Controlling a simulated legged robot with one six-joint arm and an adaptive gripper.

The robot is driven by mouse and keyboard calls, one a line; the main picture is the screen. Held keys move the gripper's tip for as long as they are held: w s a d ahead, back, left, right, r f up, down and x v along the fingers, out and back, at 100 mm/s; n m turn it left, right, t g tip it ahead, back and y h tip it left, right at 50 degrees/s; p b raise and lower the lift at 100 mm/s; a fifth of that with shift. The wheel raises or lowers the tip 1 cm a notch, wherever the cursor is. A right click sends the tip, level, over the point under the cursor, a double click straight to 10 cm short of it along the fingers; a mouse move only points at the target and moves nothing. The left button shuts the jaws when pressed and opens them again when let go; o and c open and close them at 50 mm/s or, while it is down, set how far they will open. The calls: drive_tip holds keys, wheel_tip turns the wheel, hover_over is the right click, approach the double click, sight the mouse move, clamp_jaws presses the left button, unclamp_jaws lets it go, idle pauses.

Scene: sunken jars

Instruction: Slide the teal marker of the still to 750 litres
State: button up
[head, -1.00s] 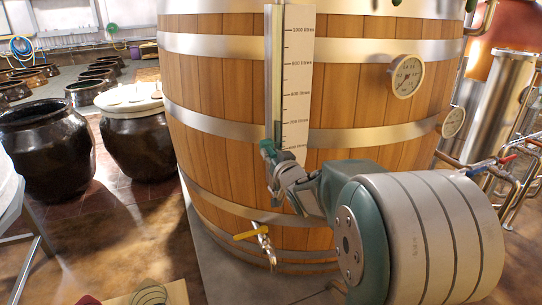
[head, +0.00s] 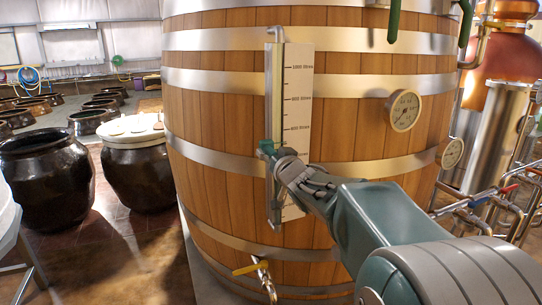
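The still is a large wooden cask (head: 220,120) with metal hoops. A pale scale plate (head: 297,90) with litre labels stands upright on its front, beside a metal sight tube (head: 274,90). The teal marker (head: 265,147) sits on the tube, a little below the third label from the top, which is small and hard to read. My gripper (head: 274,156) reaches in from the lower right. Its fingers appear closed on the marker, which they partly cover.
Dial gauges (head: 403,110) stick out to the right of the scale. A tap with a yellow handle (head: 250,267) is below. Dark jars (head: 46,180) stand at the left, and metal pipes (head: 480,205) at the right.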

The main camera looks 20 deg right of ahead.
drive_tip(key=s, duration=1.2)
drive_tip(key=shift+a+f, duration=0.1)
